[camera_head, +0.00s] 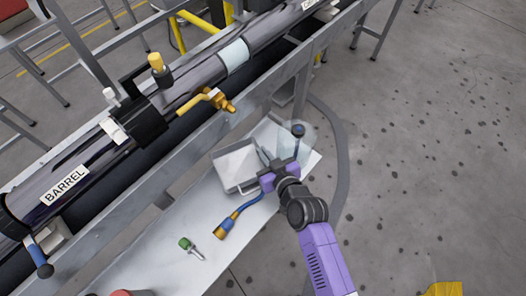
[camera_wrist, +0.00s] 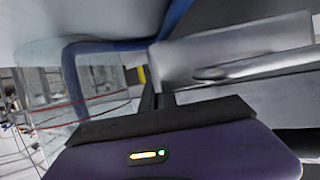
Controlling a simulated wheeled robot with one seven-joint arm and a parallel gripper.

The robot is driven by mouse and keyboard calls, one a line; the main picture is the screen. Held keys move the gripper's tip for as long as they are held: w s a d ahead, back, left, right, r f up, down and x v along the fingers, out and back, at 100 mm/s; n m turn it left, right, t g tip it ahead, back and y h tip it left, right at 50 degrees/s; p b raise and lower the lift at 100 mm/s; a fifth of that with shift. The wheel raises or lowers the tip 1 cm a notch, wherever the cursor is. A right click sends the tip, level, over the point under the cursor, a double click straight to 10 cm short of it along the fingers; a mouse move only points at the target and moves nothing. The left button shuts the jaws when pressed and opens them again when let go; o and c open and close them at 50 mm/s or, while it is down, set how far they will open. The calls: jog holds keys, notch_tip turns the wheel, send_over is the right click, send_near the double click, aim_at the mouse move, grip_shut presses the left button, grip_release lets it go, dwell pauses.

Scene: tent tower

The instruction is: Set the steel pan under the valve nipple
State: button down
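The steel pan (camera_head: 236,168) is a shallow, open, rectangular tray. It sits on the pale shelf (camera_head: 170,238) below the barrel in the head view. The valve (camera_head: 200,100) with a yellow handle is on the side of the dark barrel, and its brass nipple (camera_head: 229,106) points outward above the shelf. The pan appears nearer to me than the nipple. My gripper (camera_head: 268,176) is at the pan's right edge, pointing toward it. In the wrist view the pan's metal wall (camera_wrist: 235,55) is close in front of my gripper. Its fingertips are mostly hidden, so grip is unclear.
A clear container (camera_head: 294,143) stands just behind my gripper, with a dark-topped item in it. A blue hose with a brass end (camera_head: 226,226) and a green-capped fitting (camera_head: 189,247) lie on the shelf. The frame rail (camera_head: 205,140) runs between barrel and shelf.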

jog(key=shift+f+b, duration=0.35)
jog(key=shift+b, duration=0.05)
jog(key=shift+f, duration=0.2)
jog(key=c, duration=1.7)
grip_release()
jog(key=shift+r, duration=0.1)
